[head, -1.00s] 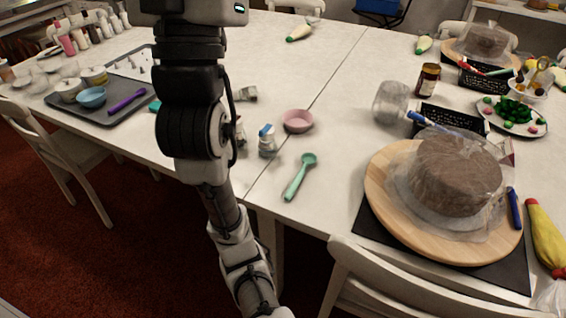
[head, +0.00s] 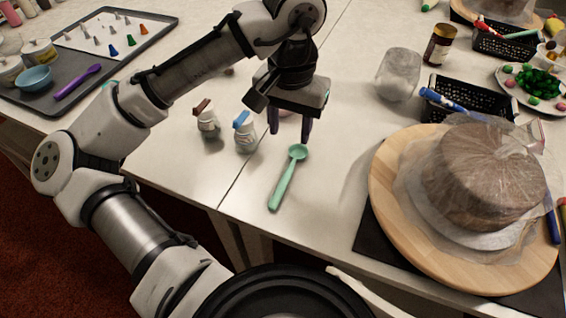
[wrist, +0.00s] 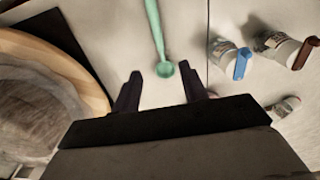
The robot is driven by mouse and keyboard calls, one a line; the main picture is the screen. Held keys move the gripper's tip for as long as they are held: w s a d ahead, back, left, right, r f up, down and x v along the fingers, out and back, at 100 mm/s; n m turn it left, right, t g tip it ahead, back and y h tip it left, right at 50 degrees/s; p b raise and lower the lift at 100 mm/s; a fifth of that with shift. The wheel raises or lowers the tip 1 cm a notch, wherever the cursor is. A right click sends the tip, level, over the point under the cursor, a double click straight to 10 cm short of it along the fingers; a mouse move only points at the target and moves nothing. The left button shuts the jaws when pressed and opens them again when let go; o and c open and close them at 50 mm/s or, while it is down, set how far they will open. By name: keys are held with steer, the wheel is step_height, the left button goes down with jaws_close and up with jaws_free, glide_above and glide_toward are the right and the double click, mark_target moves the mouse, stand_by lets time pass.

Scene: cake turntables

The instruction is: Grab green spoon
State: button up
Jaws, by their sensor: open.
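The green spoon (head: 287,180) lies flat on the white table near its front edge, its bowl toward the back and its handle toward the front. My gripper (head: 291,138) is open and empty, pointing down above the table just behind the spoon's bowl. In the wrist view the spoon (wrist: 157,35) runs down from the top edge, and its bowl lies in line with the gap between the two fingertips of my gripper (wrist: 163,88). I cannot tell the exact height of the fingertips above the table.
Two small bottles, one with a blue cap (head: 244,132) and one with a dark red cap (head: 207,122), stand left of the gripper. A wrapped cake on a wooden turntable (head: 398,235) is to the right. A clear jar (head: 398,75) stands behind. Table around the handle is clear.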

mark_target(289, 171)
step_height(289, 171, down, 12)
steer(key=shift+f+b, duration=0.15)
steer(key=shift+b, duration=0.35)
steer(key=shift+c, duration=0.4)
jaws_close()
